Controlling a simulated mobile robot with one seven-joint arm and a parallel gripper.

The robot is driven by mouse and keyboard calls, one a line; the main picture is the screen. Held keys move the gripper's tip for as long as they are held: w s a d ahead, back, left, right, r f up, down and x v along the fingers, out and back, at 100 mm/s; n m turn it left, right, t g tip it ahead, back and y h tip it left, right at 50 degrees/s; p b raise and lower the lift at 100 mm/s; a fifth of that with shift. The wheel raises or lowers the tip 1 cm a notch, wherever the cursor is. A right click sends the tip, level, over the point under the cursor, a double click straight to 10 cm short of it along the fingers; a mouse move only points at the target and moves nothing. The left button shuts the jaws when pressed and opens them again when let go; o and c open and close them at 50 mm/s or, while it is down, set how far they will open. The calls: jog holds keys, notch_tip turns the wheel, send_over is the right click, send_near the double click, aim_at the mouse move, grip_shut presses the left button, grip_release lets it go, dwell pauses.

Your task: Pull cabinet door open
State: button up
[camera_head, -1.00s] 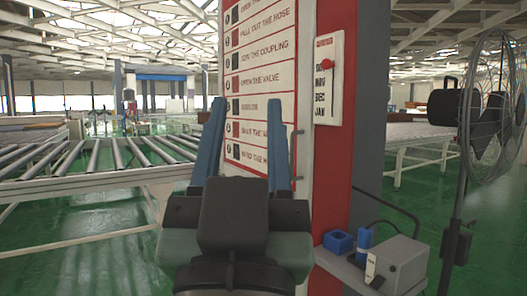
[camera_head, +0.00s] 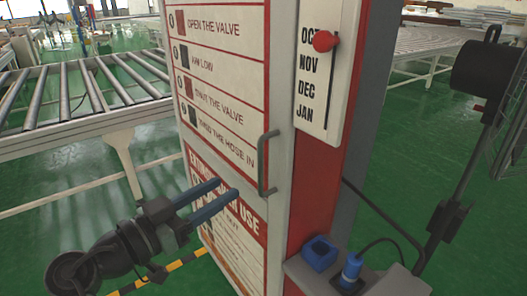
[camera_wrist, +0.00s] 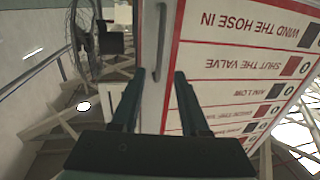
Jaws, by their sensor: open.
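The cabinet door (camera_head: 222,110) is a white panel with red-framed instruction text, and it appears shut. Its grey bar handle (camera_head: 266,164) stands upright near the door's right edge. My gripper (camera_head: 228,186) is open and empty in front of the door, to the left of the handle and a little lower in the head view. In the wrist view, which is turned upside down, the handle (camera_wrist: 160,42) shows ahead of my gripper (camera_wrist: 160,73), its near end close to the left finger. No contact with the handle is visible.
A roller conveyor (camera_head: 85,95) stands to the left. A small shelf with a blue box (camera_head: 320,252) and a grey box sits right of the cabinet. A fan on a stand (camera_head: 470,160) is at the far right. Green floor is open between them.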

aim_at(259, 167)
jog(key=p+x, duration=0.1)
jog(key=x, duration=1)
jog(key=shift+w+d, duration=0.1)
jog(key=shift+d, duration=0.05)
jog(key=shift+c, duration=0.3)
grip_shut()
dwell(0.7)
